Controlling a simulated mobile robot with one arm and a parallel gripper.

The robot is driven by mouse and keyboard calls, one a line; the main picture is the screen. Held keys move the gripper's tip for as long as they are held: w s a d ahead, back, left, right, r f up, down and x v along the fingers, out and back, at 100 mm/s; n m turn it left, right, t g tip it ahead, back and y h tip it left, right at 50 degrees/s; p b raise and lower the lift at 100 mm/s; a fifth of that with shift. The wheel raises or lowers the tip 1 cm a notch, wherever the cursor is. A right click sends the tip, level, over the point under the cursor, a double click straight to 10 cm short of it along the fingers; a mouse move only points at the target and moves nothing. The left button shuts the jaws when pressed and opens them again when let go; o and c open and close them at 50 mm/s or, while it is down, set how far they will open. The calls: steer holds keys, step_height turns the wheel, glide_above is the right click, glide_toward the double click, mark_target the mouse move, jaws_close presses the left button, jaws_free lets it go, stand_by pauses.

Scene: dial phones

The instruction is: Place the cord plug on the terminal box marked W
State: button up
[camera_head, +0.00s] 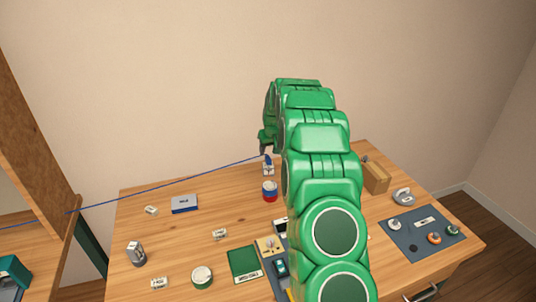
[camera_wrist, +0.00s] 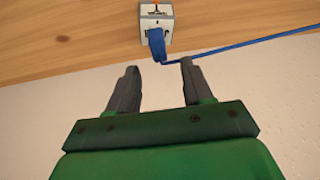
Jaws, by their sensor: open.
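The blue cord plug (camera_wrist: 157,46) is at the white terminal box (camera_wrist: 147,30) in the wrist view, overlapping its near face and appearing to rest on it. In the head view the plug (camera_head: 268,157) shows at the top of the small white box (camera_head: 268,170) near the table's back edge. The box's marking is too small to read. A thin blue cord runs from the plug off to the left in the head view. My gripper (camera_wrist: 158,70) is open and empty, its fingers apart from the plug. In the head view my arm hides most of the gripper.
A red and blue can (camera_head: 270,191) stands just in front of the box. A blue box (camera_head: 184,204) lies to the left, and a cardboard box (camera_head: 376,175) stands to the right. A grey mat (camera_head: 413,249) with several small items lies at the right. The table's back left is mostly clear.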

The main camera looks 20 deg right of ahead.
steer(key=s+a+r+g, duration=0.1)
steer(key=s+a+r, duration=0.3)
steer(key=s+r, duration=0.25)
steer(key=s+a+r, duration=0.3)
steer(key=s+r, duration=0.3)
steer(key=s, duration=0.1)
steer(key=s+a+r+g, duration=0.1)
steer(key=s+a+r, duration=0.15)
steer(key=s, duration=0.55)
steer(key=s+a+r+g, duration=0.15)
steer(key=s+a, duration=0.25)
steer(key=s, duration=0.4)
steer(key=s+a+g, duration=0.2)
steer(key=s+a, duration=0.1)
steer(key=s, duration=3.1)
steer(key=shift+a+f+g, duration=0.15)
steer(key=shift+f+g, duration=0.2)
steer(key=shift+f, duration=0.05)
